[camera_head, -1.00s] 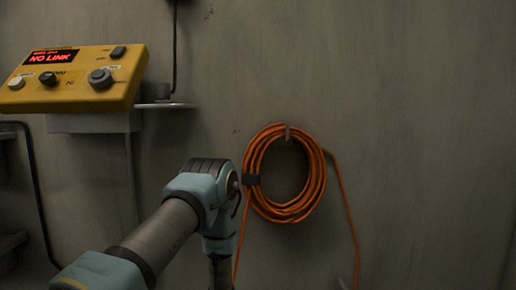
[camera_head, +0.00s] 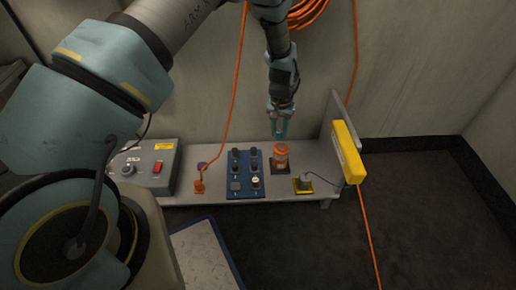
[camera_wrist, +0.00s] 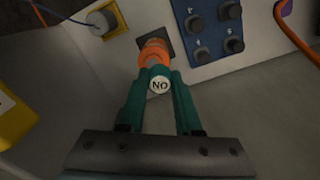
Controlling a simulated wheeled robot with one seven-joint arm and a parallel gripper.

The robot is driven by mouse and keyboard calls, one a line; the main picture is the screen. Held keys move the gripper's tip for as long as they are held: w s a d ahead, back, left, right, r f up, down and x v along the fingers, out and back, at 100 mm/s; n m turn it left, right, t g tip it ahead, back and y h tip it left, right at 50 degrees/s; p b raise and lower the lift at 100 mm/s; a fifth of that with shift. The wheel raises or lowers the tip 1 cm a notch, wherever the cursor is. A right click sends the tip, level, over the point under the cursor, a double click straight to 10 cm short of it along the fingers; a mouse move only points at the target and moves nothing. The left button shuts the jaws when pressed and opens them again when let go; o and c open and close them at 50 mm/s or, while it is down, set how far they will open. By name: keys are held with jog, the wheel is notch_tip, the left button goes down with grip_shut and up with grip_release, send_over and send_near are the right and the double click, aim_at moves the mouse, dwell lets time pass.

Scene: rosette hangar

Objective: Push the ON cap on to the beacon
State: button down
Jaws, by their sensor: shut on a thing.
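My gripper (camera_head: 278,130) points down with its green fingers just above the orange beacon (camera_head: 281,158) on the bench. In the wrist view the fingers (camera_wrist: 160,88) are shut on a small round cap (camera_wrist: 160,86) with a pale top. Its letters read "NO" from this side, which is "ON" upside down. The orange beacon (camera_wrist: 153,52) shows just beyond the cap in that view. The cap hides part of the beacon, and I cannot tell whether they touch. In the head view the cap cannot be made out.
A blue panel (camera_head: 236,192) with several dark knobs lies left of the beacon on the grey bench (camera_head: 218,190). A grey box with a red display (camera_head: 150,165) is further left. A yellow box (camera_head: 347,152) on an upright plate and a cabled plug (camera_head: 303,184) are on the right.

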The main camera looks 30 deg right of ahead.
aim_at(281, 147)
jog(key=shift+m, duration=0.3)
jog(key=shift+s+d+f, duration=0.1)
jog(key=shift+d+f, duration=0.2)
jog(key=shift+f, duration=0.45)
jog(key=shift+w+d+f, duration=0.1)
jog(key=shift+d+f, duration=0.15)
jog(key=shift+f, duration=0.45)
jog(key=shift+s+d+f, duration=0.1)
jog(key=shift+d+f, duration=0.2)
jog(key=shift+f, duration=0.45)
jog(key=shift+f, duration=0.5)
dwell(1.1)
jog(key=c, duration=0.5)
grip_release()
notch_tip(281, 147, up, 11)
jog(key=shift+f+p, duration=0.1)
jog(key=shift+p, duration=0.95)
